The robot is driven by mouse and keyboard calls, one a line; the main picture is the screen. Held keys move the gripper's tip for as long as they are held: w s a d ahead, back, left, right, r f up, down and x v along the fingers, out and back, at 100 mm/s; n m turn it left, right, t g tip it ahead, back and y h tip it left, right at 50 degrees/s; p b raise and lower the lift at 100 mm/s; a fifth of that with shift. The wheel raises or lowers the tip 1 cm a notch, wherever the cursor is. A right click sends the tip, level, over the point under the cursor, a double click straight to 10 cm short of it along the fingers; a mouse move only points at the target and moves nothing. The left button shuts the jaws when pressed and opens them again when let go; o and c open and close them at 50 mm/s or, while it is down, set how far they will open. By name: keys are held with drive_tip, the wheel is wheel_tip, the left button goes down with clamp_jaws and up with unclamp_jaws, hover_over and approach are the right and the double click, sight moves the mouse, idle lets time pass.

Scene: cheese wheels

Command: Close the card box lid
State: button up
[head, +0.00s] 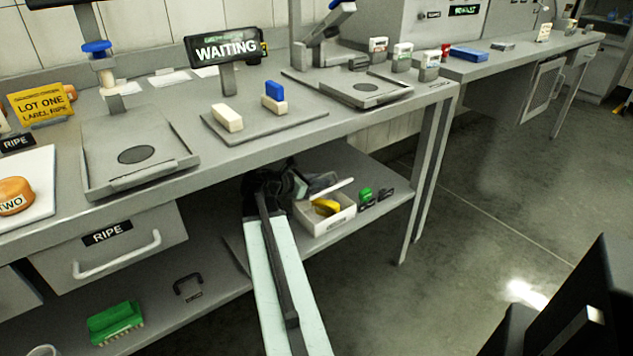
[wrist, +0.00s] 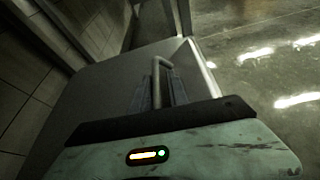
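The card box (head: 331,221) is a small open white box on the lower shelf under the bench in the head view. A yellow thing (head: 325,206) shows inside it. A thin pale flap, seemingly its lid (head: 340,187), stands raised and tilted at the back of the box. My dark gripper (head: 300,184) is under the bench beside the box's back left, at the end of my pale green arm. Shadow and the arm partly hide it, so its fingers and any contact with the lid are unclear.
The bench top (head: 260,140) overhangs the lower shelf. A green round thing (head: 366,194) and dark items lie right of the box. A bench leg (head: 425,180) stands farther right. A green brush (head: 115,322) and a dark handle (head: 188,286) lie at lower left.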

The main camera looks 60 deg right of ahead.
drive_tip(key=p+v, duration=0.3)
drive_tip(key=v, duration=0.6)
drive_tip(key=shift+w+d, duration=0.2)
drive_tip(key=shift+w, duration=0.15)
drive_tip(key=shift+r, duration=0.15)
drive_tip(key=p+v, duration=0.3)
drive_tip(key=v, duration=0.4)
drive_tip(key=shift+r, duration=0.1)
drive_tip(key=shift+w+a, duration=0.15)
drive_tip(key=shift+a, duration=0.2)
